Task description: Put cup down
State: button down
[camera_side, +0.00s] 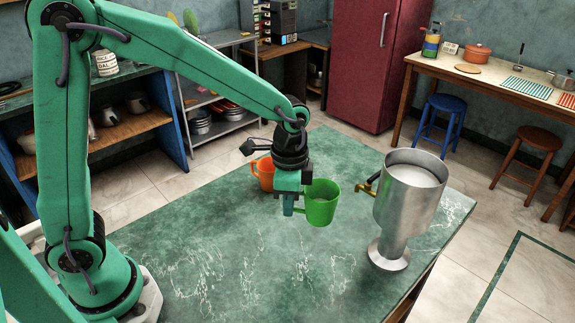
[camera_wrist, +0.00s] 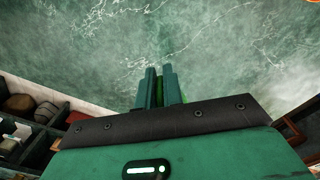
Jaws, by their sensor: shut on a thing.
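A bright green cup (camera_side: 322,203) hangs at my gripper (camera_side: 293,205) in the side view. My gripper is shut on the cup at its left side, where the handle would be, but the fingers cover that part. The cup looks upright. Whether its base is clear of the green table (camera_side: 230,270) is hard to tell. In the wrist view, my gripper's fingers (camera_wrist: 160,88) point at the table, with a sliver of the green cup (camera_wrist: 160,92) between them. Most of the cup is hidden there.
An orange cup (camera_side: 262,172) stands behind my gripper to the left. A large metal goblet-like vessel (camera_side: 408,200) stands on the right of the table. A dark and brass-coloured fitting (camera_side: 368,184) lies between the green cup and this vessel. The front of the table is clear.

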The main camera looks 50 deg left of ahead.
jog(key=shift+s+d+r, duration=0.2)
jog(key=shift+d, duration=0.1)
jog(key=shift+a, duration=0.15)
dwell(0.4)
jog(key=s+a+m, duration=0.8)
jog(key=s+a, duration=0.3)
jog(key=a, duration=0.2)
jog(key=shift+r+m, duration=0.15)
jog(key=shift+m, duration=0.15)
jog(key=a+f, duration=0.2)
jog(key=a, duration=0.2)
jog(key=a+f, duration=0.2)
jog(key=a, duration=0.1)
jog(key=a+f, duration=0.3)
jog(key=a, duration=0.1)
jog(key=shift+w+a, duration=0.3)
jog(key=shift+f, duration=2)
